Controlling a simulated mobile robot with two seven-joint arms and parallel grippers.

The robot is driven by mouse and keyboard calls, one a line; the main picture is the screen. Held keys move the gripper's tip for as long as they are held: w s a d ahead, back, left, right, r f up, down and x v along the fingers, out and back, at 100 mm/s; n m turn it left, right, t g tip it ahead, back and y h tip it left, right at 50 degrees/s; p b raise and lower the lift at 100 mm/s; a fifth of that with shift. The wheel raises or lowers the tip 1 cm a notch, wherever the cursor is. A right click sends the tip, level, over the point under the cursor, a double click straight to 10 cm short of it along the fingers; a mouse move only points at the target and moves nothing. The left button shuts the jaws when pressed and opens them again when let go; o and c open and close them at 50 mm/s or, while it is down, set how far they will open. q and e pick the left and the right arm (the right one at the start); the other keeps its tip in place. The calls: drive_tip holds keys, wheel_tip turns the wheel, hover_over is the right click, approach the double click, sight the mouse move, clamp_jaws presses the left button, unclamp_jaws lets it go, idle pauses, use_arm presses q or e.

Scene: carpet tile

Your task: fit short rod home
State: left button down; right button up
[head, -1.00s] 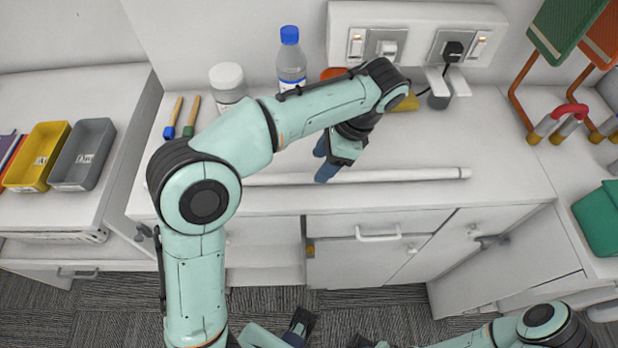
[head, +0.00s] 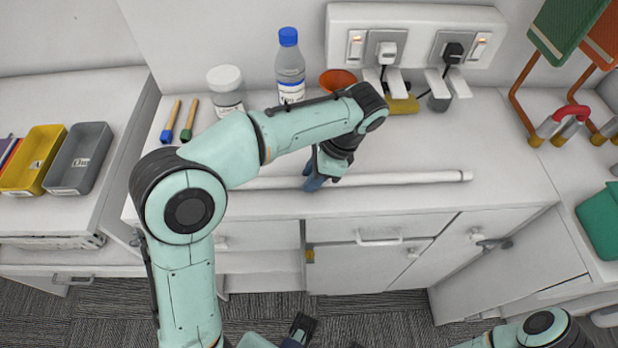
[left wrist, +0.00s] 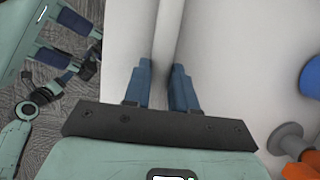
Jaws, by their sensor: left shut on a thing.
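A long white rod (head: 400,179) lies left to right along the front of the white counter, with a thin ring mark near its right end. My arm hides its left end, so I cannot tell whether it is one piece or two joined. My left gripper (head: 313,182) is shut on the rod left of its middle. In the left wrist view the blue fingers of my left gripper (left wrist: 162,78) stand on either side of the pale rod (left wrist: 168,30). My right arm (head: 540,325) shows low at the right; its jaw state is unclear.
Behind the rod stand a white jar (head: 226,88), a blue-capped bottle (head: 289,68) and an orange funnel-like piece (head: 338,79). A socket panel (head: 418,28) is on the wall. Grey (head: 82,157) and yellow (head: 32,160) bins sit left.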

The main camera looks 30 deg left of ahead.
use_arm(q)
drive_tip(key=w+r+n+t+y+p, duration=0.25)
drive_tip(key=r+t+y+p, duration=0.5)
drive_tip(key=r, duration=3.05)
drive_tip(key=s+r+n+t+y+p, duration=0.1)
drive_tip(key=r+t, duration=0.1)
drive_tip(key=r, duration=0.6)
drive_tip(key=s+r+n+t+y+p, duration=0.1)
drive_tip(key=s+r+t+y+p, duration=0.1)
drive_tip(key=r, duration=0.7)
drive_tip(key=shift+s+d+t, duration=0.3)
drive_tip(key=shift+t, duration=0.45)
use_arm(e)
drive_tip(key=w+r+t, duration=0.1)
drive_tip(key=w+r, duration=0.6)
drive_tip(key=r, duration=0.5)
drive_tip(key=shift+r, duration=0.3)
use_arm(q)
drive_tip(key=shift+r, duration=0.1)
use_arm(e)
drive_tip(key=shift+w, duration=0.1)
drive_tip(key=shift+r, duration=0.1)
